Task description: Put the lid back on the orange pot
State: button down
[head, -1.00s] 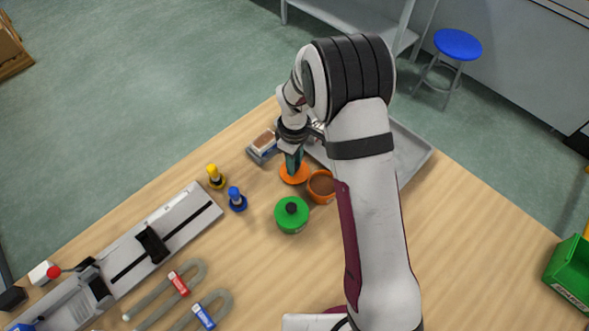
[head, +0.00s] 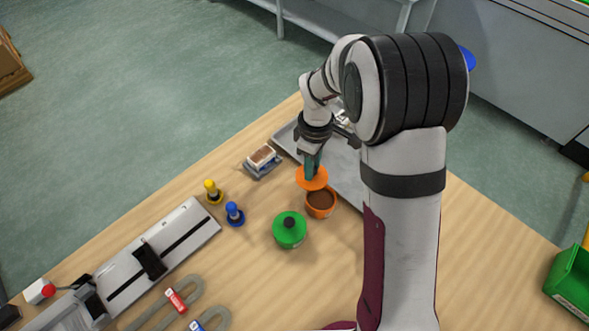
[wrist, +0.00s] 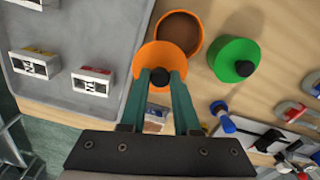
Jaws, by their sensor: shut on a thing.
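The orange pot (head: 321,204) stands uncovered on the table, with a brown inside showing; it also shows in the wrist view (wrist: 180,31). The orange lid (head: 312,179) is a flat disc, also in the wrist view (wrist: 151,60). My gripper (head: 312,160) is shut on the lid's dark knob (wrist: 159,76). In the head view the lid is just behind the pot, and in the wrist view it overlaps part of the pot's rim. It appears to be held above the table; its exact height is hard to tell.
A green pot with its lid on (head: 289,230) stands close to the orange pot. A grey tray (head: 287,137) lies behind, partly hidden by my arm.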

jog(key=s+d+r, duration=0.2)
jog(key=d+r, duration=0.1)
jog(key=d, duration=0.2)
jog(key=shift+s+a+f, duration=0.35)
jog(key=shift+a+f, duration=0.1)
jog(key=shift+f, duration=0.35)
jog(key=shift+s+a+f, duration=0.35)
jog(key=shift+a+f, duration=0.15)
jog(key=shift+f, duration=0.3)
jog(key=shift+s+a+f, duration=0.35)
jog(key=shift+a+f, duration=0.1)
jog(key=shift+f, duration=0.35)
jog(key=shift+f, duration=0.15)
jog(key=shift+c, duration=0.4)
grip_release()
dwell(0.3)
notch_tip(320, 180, up, 7)
dwell(0.7)
